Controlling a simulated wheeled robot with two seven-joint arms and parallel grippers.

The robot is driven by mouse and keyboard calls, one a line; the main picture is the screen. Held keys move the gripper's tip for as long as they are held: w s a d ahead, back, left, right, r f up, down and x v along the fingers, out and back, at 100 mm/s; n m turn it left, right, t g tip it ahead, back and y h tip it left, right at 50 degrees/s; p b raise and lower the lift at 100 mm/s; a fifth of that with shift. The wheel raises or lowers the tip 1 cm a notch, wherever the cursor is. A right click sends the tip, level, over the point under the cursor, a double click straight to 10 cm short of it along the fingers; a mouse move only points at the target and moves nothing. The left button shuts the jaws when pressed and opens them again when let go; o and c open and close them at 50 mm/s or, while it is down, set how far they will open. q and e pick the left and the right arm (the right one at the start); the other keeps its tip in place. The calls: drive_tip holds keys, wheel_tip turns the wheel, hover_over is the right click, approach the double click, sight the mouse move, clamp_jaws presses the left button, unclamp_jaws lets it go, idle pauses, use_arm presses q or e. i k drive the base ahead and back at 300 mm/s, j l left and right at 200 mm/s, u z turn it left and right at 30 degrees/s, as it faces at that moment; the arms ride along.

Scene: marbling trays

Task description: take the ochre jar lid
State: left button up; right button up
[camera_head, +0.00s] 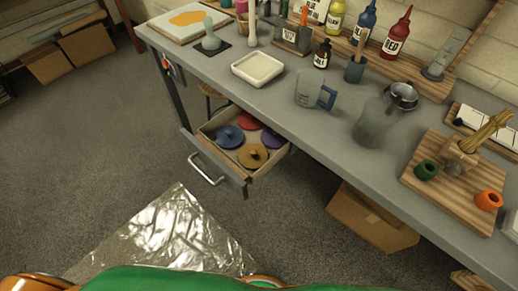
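The ochre jar lid (252,155) lies in the open drawer (212,162) under the grey table, at the drawer's front right corner. It is round with a darker knob on top. A blue lid (229,137), a red lid (249,121) and a purple lid (271,139) lie around it in the same drawer. Neither of my grippers shows in the head view. Green and orange parts at the bottom edge appear to be my own body.
The grey table (285,115) holds a white tray (257,68), a measuring jug (314,90), a glass jar (377,122) and bottles. A shiny sheet (165,240) lies on the floor before the drawer. A cardboard box (372,217) stands under the table.

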sight(251, 156)
drive_tip(key=j+z, duration=0.7)
drive_tip(key=j, duration=0.15)
drive_tip(key=k+j+z, duration=0.1)
drive_tip(key=j+z, duration=0.25)
drive_tip(key=k+j+z, duration=0.15)
drive_tip(key=j+z, duration=0.2)
drive_tip(key=k+j+z, duration=0.2)
drive_tip(key=j+z, duration=0.2)
drive_tip(key=j, duration=0.1)
